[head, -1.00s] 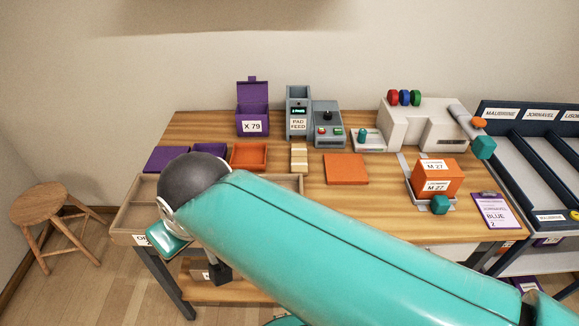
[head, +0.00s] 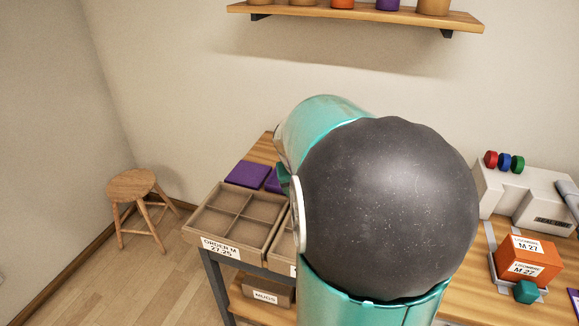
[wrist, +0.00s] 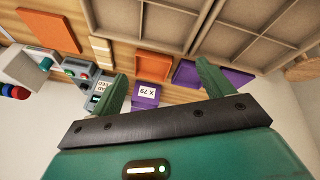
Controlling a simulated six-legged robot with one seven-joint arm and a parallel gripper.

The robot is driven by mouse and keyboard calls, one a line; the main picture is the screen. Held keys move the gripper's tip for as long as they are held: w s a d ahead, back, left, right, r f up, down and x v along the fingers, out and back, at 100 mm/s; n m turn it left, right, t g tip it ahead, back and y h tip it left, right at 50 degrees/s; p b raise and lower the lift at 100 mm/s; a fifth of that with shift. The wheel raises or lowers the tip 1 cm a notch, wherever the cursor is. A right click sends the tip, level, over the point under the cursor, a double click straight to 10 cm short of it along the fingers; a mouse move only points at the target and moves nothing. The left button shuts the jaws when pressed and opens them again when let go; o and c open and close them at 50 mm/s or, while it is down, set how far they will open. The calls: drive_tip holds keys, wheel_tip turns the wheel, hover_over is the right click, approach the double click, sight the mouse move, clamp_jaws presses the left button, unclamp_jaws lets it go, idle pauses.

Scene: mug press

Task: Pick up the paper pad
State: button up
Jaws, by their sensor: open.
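Small cream blocks (wrist: 101,48), which may be the paper pad, lie on the wooden table between a flat orange panel (wrist: 48,30) and an orange tray (wrist: 152,67) in the wrist view. The pad feed unit (wrist: 101,97), grey with a white label, stands close by and is partly behind a finger. My gripper (wrist: 160,68) is open with nothing between its fingers, and hangs apart from the table things. In the head view my arm hides the cream blocks, the pad feed unit and most of my gripper.
A purple X 79 box (wrist: 146,95) and purple panels (wrist: 187,73) are near the fingers. Divided wooden trays (head: 232,218) line the table's left end. An orange M 27 box (head: 528,258) sits right, by the white press (head: 520,197). A stool (head: 140,195) stands left.

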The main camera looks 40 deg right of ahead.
drive_tip(key=s+d+f+m, duration=0.2)
drive_tip(key=s+d+f, duration=0.15)
drive_tip(key=d, duration=0.35)
drive_tip(key=s+d+f+m, duration=0.1)
drive_tip(key=s+d+f, duration=0.1)
drive_tip(key=s+d, duration=0.35)
drive_tip(key=s+d+f+m, duration=0.2)
drive_tip(key=d, duration=0.6)
drive_tip(key=x, duration=0.8)
drive_tip(key=shift+w, duration=0.2)
drive_tip(key=shift+x, duration=2.85)
drive_tip(key=shift+d, duration=0.15)
drive_tip(key=c, duration=1.1)
